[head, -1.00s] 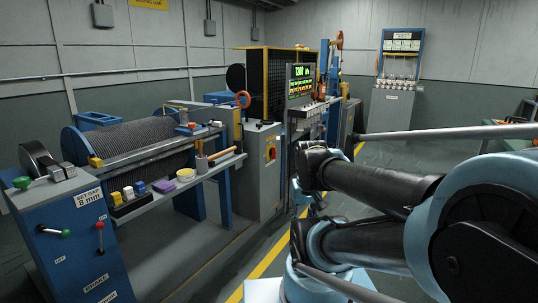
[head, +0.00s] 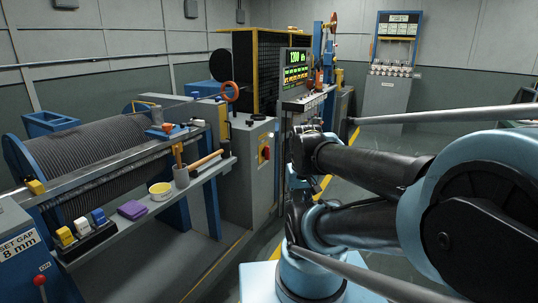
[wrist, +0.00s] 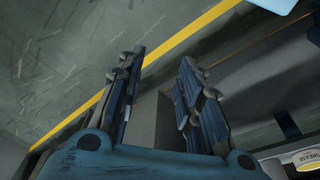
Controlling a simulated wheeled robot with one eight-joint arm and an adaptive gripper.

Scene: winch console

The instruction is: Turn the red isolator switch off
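The red isolator switch (head: 264,153) is a small red knob on a yellow plate. It sits on the side face of the grey cabinet (head: 240,170), left of my arm in the head view. Its exact knob angle is too small to read. My gripper (wrist: 163,68) shows in the wrist view with its two blue-grey fingers spread apart and nothing between them. It points down toward the floor and a grey surface. The switch does not show in the wrist view, and I cannot make out the fingertips in the head view.
The winch drum (head: 90,150) and a shelf with a purple block (head: 131,209), a yellow tub (head: 160,190) and a hammer (head: 206,159) stand at left. A lit display (head: 295,68) stands behind the cabinet. A yellow floor line (wrist: 190,38) runs past open floor.

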